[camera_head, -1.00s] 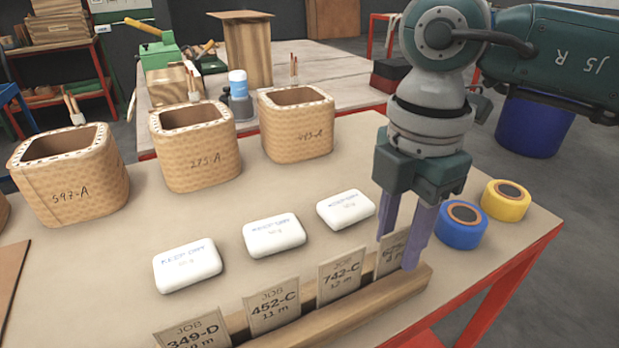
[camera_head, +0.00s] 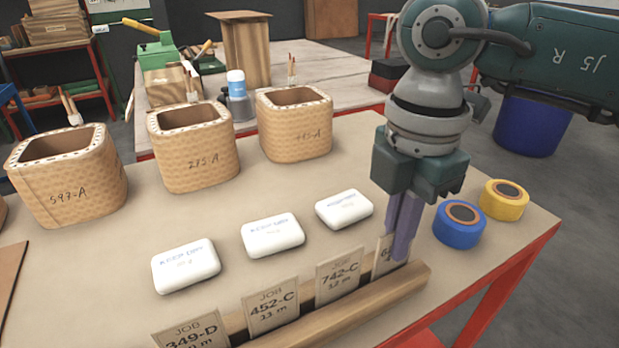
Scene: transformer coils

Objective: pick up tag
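Several paper job tags stand in a row in a slotted wooden holder (camera_head: 345,315) at the table's front edge. They include 349-D (camera_head: 192,335), 452-C (camera_head: 271,306) and 742-C (camera_head: 338,277). The rightmost tag (camera_head: 382,260) is mostly hidden behind my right gripper; only a "6" of its number shows. My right gripper (camera_head: 401,256) points down at this tag with its purple fingers close together, shut on the tag's right part. The tag is still upright in the holder. My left gripper is out of view.
Three white packets (camera_head: 272,237) lie behind the tags. Wound coils (camera_head: 195,150) with pencil-like leads stand farther back. A blue tape roll (camera_head: 460,225) and a yellow one (camera_head: 503,200) sit right of the gripper. The table between packets and coils is clear.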

